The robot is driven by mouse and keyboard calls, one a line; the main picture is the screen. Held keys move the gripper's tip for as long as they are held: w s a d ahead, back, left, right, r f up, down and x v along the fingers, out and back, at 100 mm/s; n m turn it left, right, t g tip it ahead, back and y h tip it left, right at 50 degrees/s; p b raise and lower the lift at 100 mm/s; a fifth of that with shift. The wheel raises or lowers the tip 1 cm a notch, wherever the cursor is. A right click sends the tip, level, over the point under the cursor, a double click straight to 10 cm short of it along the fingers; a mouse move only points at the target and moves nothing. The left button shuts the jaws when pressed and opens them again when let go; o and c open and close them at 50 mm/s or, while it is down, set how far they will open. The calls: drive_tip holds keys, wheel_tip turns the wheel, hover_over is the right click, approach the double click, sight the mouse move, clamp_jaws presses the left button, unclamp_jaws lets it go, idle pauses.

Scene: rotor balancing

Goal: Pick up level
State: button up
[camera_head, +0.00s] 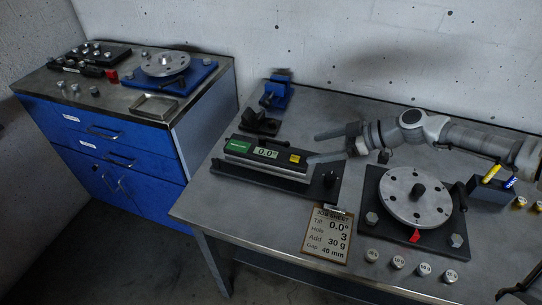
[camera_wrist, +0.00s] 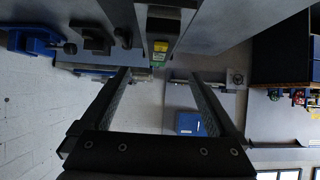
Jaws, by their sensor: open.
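The level (camera_head: 264,157) is a long dark box with a green label, a display reading 0.0° and a yellow label. It rests on a dark base plate (camera_head: 225,177) on the right-hand table. My gripper (camera_head: 317,147) is just right of the level's right end, its two fingers spread and pointing left toward it. Nothing is between the fingers in the wrist view (camera_wrist: 161,76). There, a grey block with a yellow-green label, probably the level (camera_wrist: 163,28), appears ahead of the fingertips at the top middle. I cannot tell the exact gap.
A blue vise (camera_head: 277,92) and a black block (camera_head: 260,123) stand behind the level. A job sheet (camera_head: 327,234) lies in front. A rotor disc (camera_head: 416,197) on a black plate and several small weights (camera_head: 397,262) are to the right. A blue cabinet (camera_head: 115,145) stands at left.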

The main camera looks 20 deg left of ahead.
sight(265, 152)
drive_tip(key=shift+y, duration=0.3)
drive_tip(key=x, duration=1.1)
drive_tip(key=r+x, duration=0.1)
drive_tip(key=x, duration=0.4)
drive_tip(key=shift+w+a+f, duration=0.2)
drive_tip(key=shift+a, duration=0.35)
drive_tip(key=shift+r, duration=0.1)
clamp_jaws()
